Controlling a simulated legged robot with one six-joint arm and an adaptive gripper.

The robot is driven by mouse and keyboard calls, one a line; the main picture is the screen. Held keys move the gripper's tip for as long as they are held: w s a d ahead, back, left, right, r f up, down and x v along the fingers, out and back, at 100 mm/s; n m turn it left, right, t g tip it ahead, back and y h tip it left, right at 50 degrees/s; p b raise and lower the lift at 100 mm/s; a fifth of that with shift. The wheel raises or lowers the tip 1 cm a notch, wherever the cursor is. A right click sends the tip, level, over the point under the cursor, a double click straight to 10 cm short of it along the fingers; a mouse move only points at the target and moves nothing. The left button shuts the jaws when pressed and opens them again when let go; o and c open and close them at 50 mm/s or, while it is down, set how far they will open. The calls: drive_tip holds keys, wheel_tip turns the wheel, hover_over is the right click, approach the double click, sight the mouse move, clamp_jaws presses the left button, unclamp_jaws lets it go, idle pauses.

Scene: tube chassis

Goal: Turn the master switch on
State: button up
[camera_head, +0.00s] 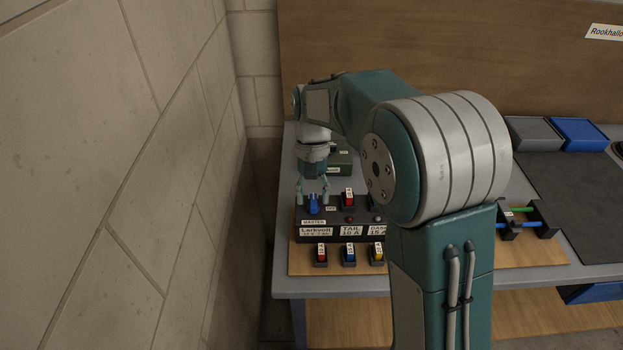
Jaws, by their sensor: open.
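The master switch (314,206) is a blue lever at the left end of a dark switch panel (340,216), above a white "MASTER" label. My gripper (313,198) points down over it, its two fingers apart on either side of the blue lever. I cannot tell whether a finger touches the lever. The lever's top is close under the gripper's palm, and its exact tilt is hard to read. A red switch (348,198) stands to the right on the same panel, near a label reading "TAIL 10 A".
The panel is on a wooden board (300,265) on a grey table (330,286). Red, blue and yellow small parts (349,254) sit in front of it. A dark green box (340,163) is behind the gripper. A block wall (130,170) is close on the left. My arm hides the middle.

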drive_tip(key=v, duration=1.1)
drive_tip(key=shift+r, duration=0.2)
drive_tip(key=shift+w, duration=0.1)
drive_tip(key=s+d+r+t, duration=0.5)
drive_tip(key=s+d, duration=0.3)
drive_tip(key=s, duration=0.4)
drive_tip(key=s+d+f+t, duration=0.2)
drive_tip(key=s, duration=0.4)
drive_tip(key=s+d+f+t, duration=0.2)
drive_tip(key=s+f+t, duration=0.1)
drive_tip(key=s, duration=0.3)
drive_tip(key=shift+s+d, duration=0.2)
drive_tip(key=shift+d, duration=0.2)
